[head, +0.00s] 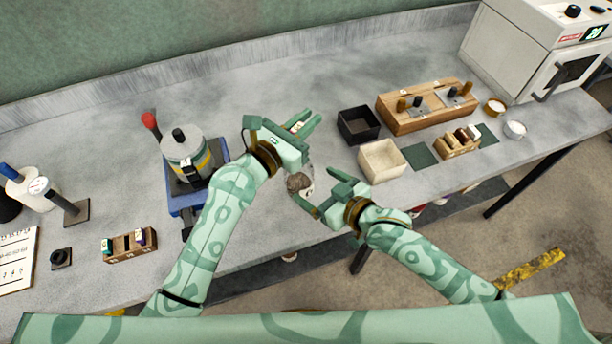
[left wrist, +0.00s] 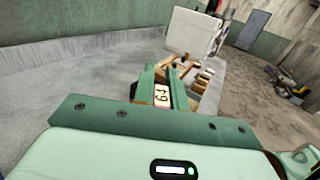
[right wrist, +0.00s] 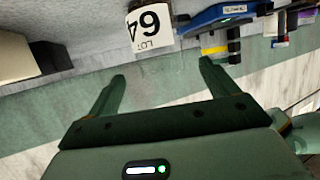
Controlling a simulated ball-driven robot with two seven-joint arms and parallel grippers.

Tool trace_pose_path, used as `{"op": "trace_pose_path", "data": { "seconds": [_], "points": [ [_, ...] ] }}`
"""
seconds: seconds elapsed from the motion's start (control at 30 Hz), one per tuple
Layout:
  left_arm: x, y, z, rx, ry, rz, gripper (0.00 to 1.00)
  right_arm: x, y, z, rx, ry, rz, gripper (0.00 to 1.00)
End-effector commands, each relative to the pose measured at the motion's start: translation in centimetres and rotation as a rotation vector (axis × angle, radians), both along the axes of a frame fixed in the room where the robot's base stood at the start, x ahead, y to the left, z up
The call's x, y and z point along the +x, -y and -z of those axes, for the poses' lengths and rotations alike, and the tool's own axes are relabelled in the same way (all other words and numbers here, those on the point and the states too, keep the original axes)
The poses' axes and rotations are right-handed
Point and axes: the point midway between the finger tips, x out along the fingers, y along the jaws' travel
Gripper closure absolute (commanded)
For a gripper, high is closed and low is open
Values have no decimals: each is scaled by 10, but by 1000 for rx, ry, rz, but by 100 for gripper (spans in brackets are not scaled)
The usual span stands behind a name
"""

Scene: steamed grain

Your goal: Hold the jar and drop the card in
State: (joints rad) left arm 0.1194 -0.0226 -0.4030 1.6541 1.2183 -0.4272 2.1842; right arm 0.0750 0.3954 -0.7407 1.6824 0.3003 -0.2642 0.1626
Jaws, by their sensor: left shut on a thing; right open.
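A jar (head: 306,188) of dark grain stands on the bench near its front edge, partly hidden by my grippers. My left gripper (head: 308,126) is shut on a small white card (head: 296,127), above and behind the jar. The card's printed number shows between the fingers in the left wrist view (left wrist: 162,95). My right gripper (head: 318,190) is open at the jar's front right.
A black tray (head: 358,123) and a cream tray (head: 382,160) stand right of the jar. A wooden block (head: 427,106) and small card rack (head: 458,143) lie farther right. A blue-based machine (head: 186,165) stands left, with another card rack (head: 130,246) in front.

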Motion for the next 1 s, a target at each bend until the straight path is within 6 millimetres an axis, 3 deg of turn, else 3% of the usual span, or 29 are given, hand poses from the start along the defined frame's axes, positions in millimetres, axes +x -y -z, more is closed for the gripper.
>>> {"op": "trace_pose_path", "data": {
  "seconds": [0.3,0.77,0.97,1.0],
  "points": [
    [0,0,0,0,0,0,100,44,-37,20,-1,1,1,14],
    [0,0,0,0,0,0,100,55,-46,26,-2,1,0,14],
    [0,0,0,0,0,0,100,55,-46,26,-2,1,0,67],
    [0,0,0,0,0,0,100,55,-46,26,-2,0,1,72]
  ]
}}
